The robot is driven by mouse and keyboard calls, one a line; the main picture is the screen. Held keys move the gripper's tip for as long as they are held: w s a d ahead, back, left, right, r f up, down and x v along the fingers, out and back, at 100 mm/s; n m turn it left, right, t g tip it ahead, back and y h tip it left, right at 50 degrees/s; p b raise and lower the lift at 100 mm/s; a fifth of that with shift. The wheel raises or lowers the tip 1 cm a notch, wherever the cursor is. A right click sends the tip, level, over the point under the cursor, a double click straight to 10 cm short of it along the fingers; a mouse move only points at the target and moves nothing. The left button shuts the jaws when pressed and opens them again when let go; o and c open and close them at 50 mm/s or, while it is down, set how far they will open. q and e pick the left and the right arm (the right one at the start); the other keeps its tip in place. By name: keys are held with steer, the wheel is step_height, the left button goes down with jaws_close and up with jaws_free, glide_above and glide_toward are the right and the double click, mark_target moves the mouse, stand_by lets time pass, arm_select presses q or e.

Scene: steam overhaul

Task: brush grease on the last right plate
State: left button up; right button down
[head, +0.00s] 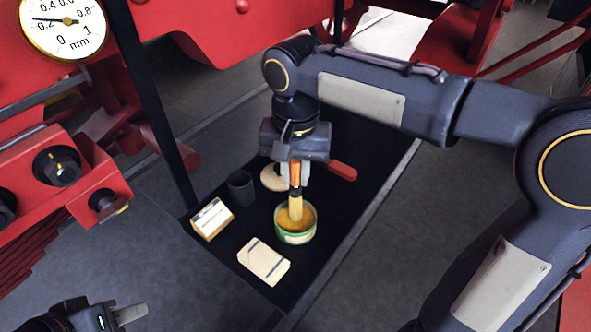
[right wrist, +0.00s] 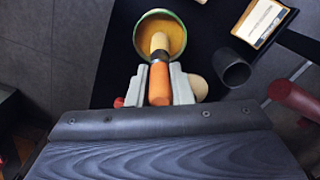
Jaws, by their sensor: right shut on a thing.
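My right gripper (head: 294,172) points down over the black tray and is shut on the orange handle of a brush (head: 295,208). The brush's pale bristles are down inside a green tin of yellow grease (head: 295,238). In the right wrist view, the gripper (right wrist: 160,85) grips the orange handle (right wrist: 159,84), and the bristle end lies over the grease in the tin (right wrist: 176,20). My left gripper (head: 130,314) is partly in view at the lower left, apart from the tray; its jaw opening is unclear. I cannot tell which part is the last right plate.
The black tray (head: 240,262) also holds a dark cup (head: 241,187), a labelled box (head: 212,219), a pale folded cloth (head: 264,261), a round pale item (head: 272,178) and a red-handled thing (head: 342,171). Red machinery with bolts (head: 60,168) stands left, below a dial gauge (head: 65,22).

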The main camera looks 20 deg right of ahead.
mark_target(296, 161)
steer(key=shift+f+b, duration=0.35)
steer(key=shift+f, duration=0.15)
stand_by(0.5)
steer(key=shift+f, duration=0.1)
stand_by(1.1)
step_height(296, 161, up, 7)
steer(key=p, duration=0.7)
stand_by(1.0)
